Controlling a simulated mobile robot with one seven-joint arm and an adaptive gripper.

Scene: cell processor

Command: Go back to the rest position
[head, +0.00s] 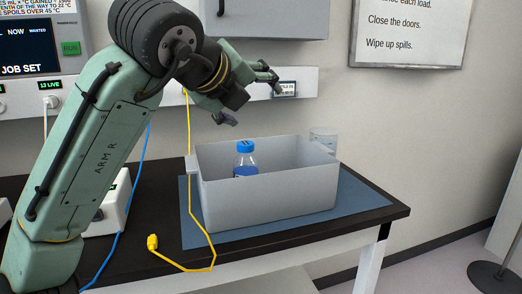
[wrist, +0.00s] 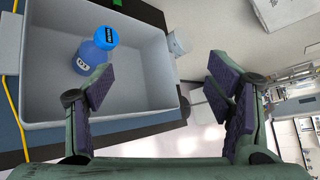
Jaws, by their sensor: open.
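My gripper (head: 250,97) is raised above the back of the grey bin in the head view, at the end of my green arm. In the wrist view its two fingers (wrist: 166,100) stand wide apart with nothing between them. A bottle with a blue cap (head: 245,160) stands inside the grey bin (head: 270,192). The same bottle (wrist: 97,52) and bin (wrist: 40,112) show at the left of the wrist view, beyond the left finger. The lower part of the bottle is hidden by the bin's front wall in the head view.
The bin stands on a blue mat (head: 350,205) on a black bench (head: 385,210). A clear beaker (head: 323,138) stands behind the bin's right end. A yellow cable (head: 190,180) hangs past the bin's left side, its plug (head: 152,242) on the bench. A grey cabinet (head: 270,18) hangs above.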

